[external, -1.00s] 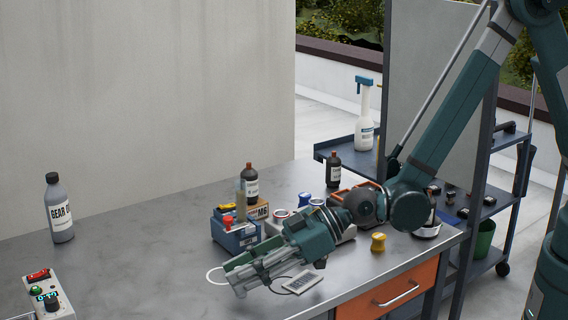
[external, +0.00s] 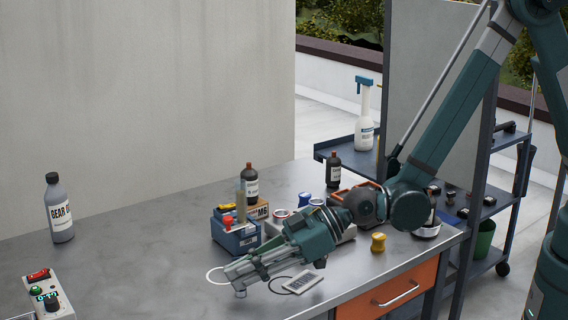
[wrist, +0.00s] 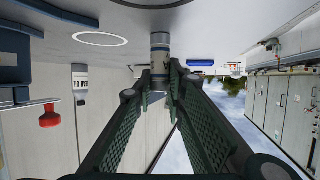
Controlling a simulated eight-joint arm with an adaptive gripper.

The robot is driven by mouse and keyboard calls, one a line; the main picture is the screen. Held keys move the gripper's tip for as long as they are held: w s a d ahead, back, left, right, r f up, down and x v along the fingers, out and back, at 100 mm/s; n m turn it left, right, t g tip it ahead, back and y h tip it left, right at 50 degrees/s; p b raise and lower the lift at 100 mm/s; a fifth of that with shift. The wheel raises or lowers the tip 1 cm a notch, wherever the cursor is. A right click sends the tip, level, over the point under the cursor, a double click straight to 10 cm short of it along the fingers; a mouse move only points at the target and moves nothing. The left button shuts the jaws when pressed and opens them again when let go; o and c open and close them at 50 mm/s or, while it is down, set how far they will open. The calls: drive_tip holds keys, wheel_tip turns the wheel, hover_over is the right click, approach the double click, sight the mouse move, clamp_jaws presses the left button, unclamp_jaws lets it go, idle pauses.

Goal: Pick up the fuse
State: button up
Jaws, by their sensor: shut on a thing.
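The fuse (wrist: 160,47) is a small silver-grey cylinder with darker bands. In the wrist view it sits between the tips of my gripper (wrist: 160,82), whose two fingers converge on it. In the external view the fuse (external: 240,291) shows just below the fingertips of my gripper (external: 235,275), near the table's front edge. My gripper is shut on it. The fuse looks upright, at or very near the tabletop; I cannot tell whether it touches. The fingers hide part of it.
A white ring marking (external: 213,275) lies on the table (external: 130,265) beside the fuse. A label card (external: 302,282) lies to the right. A blue box (external: 236,237) and bottles stand behind. A control box (external: 47,297) is at the left. The table's left middle is clear.

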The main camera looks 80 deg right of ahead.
drive_tip(key=shift+r+p, duration=1.25)
drive_tip(key=shift+r, duration=3.7)
